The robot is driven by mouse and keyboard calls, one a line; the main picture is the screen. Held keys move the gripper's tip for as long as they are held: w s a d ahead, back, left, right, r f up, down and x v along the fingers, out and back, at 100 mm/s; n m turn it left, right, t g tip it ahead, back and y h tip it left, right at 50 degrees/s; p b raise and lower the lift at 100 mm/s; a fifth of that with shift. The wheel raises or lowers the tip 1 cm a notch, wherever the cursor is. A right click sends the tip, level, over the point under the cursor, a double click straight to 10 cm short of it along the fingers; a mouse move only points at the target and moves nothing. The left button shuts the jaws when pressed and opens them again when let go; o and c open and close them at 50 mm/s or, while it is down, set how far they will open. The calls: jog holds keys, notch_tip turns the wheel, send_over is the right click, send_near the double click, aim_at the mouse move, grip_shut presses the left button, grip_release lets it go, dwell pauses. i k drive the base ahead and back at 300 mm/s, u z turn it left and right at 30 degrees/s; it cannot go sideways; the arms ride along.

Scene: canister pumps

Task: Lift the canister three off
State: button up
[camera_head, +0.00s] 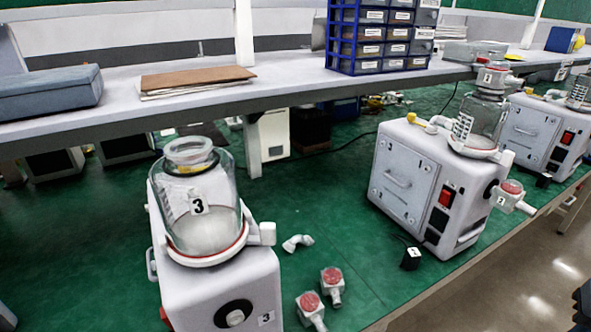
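Canister three (212,222) is a clear glass jar with a black "3" label, at the left front. It stands upright in a red-edged round seat (208,262) on top of a white pump (205,295), which also carries a "3" label. Its neck (190,152) shows no red-topped cap on it. Two loose white fittings with red tops, one (332,280) beside the other (310,305), lie on the green surface right of the pump. A white elbow piece (297,243) lies behind them. My gripper cannot be made out in this view.
A shelf (290,88) with blue drawers (375,38) runs above. The green bench (345,225) between pumps is mostly clear.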

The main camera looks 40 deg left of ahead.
aim_at(195, 186)
jog(key=z, duration=0.35)
jog(key=k, duration=0.6)
jog(key=u, duration=1.2)
